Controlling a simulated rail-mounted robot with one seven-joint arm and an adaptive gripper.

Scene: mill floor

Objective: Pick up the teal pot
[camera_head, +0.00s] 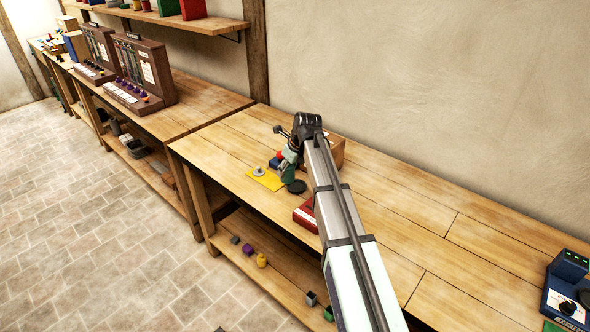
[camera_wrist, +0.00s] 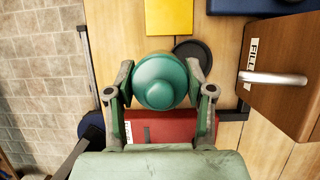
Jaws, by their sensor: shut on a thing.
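The teal pot (camera_wrist: 160,82) is round with a domed top and shows between the two fingers of my gripper (camera_wrist: 160,74) in the wrist view. The fingers press on it from both sides, and my gripper is shut on it. In the head view my gripper (camera_head: 288,166) is low over the workbench, beside a yellow sheet. There the pot is hard to tell apart from the green gripper parts. I cannot tell whether the pot touches the bench.
A black disc (camera_wrist: 193,52) lies close by the pot. The yellow sheet (camera_wrist: 169,16) bears a small grey piece (camera_head: 259,171) in the head view. A red box (camera_wrist: 160,127), a wooden box labelled FILL (camera_wrist: 285,65) and a blue box (camera_head: 275,162) stand close. The bench's right part (camera_head: 400,210) is mostly clear.

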